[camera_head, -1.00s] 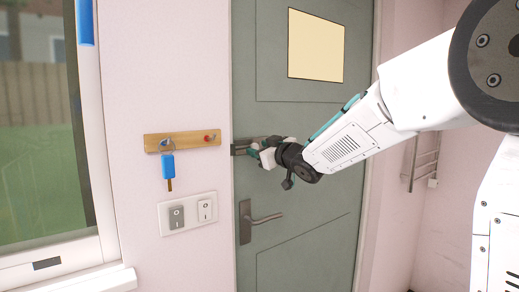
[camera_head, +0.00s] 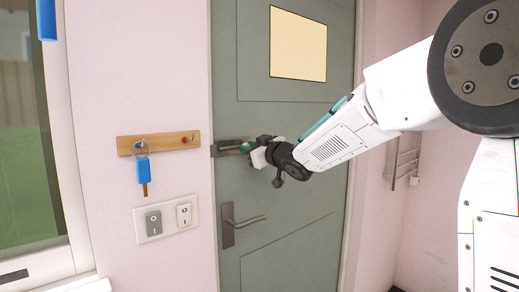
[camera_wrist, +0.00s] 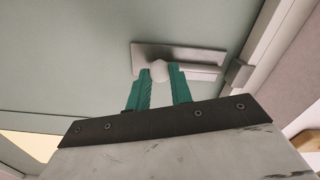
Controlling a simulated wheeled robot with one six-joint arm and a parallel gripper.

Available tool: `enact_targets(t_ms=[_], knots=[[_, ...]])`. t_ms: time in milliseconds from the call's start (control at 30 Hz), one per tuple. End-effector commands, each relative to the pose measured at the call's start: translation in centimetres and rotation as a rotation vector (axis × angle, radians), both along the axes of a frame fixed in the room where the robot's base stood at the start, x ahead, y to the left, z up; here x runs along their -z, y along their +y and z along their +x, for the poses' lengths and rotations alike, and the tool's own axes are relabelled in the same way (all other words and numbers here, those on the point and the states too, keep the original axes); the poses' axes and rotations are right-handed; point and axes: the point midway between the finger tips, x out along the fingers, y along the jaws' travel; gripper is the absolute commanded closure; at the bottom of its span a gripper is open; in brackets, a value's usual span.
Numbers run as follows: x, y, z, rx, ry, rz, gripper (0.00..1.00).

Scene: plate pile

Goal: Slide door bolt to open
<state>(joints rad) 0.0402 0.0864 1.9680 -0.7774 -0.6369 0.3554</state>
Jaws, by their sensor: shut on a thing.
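The door bolt (camera_head: 230,146) is a metal slide on the grey-green door (camera_head: 290,118), near its left edge. In the wrist view, its back plate (camera_wrist: 185,50), pale round knob (camera_wrist: 159,71) and rod (camera_wrist: 203,73) show. The rod points toward a small catch (camera_wrist: 239,74) on the frame side; I cannot tell whether its tip is clear of the catch. My gripper (camera_head: 250,150) is at the bolt, and its teal fingers (camera_wrist: 160,78) are shut on the knob. In the head view the gripper hides the knob. The door looks closed.
A lever handle (camera_head: 246,222) is below the bolt. A wooden key rack (camera_head: 160,142) with a blue-tagged key (camera_head: 143,170) hangs on the wall to the left, above two switches (camera_head: 168,219). A window (camera_head: 22,150) is at far left, a towel rail (camera_head: 400,165) at right.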

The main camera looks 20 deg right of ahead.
Motion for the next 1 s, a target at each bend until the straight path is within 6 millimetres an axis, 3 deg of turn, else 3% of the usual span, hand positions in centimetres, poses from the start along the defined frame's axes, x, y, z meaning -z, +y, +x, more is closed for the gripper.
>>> enact_targets(t_ms=[267, 300, 367, 700, 1000], knots=[[0.0, 0.1, 0.2, -0.001, 0.002, 0.000, 1.00], [0.0, 0.0, 0.2, 0.000, 0.002, 0.000, 0.73], [0.0, 0.0, 0.2, -0.001, 0.002, 0.000, 0.56], [0.0, 0.2, -0.2, -0.004, 0.002, 0.000, 0.56], [0.0, -1.7, -4.5, -0.002, 0.001, 0.001, 0.56]])
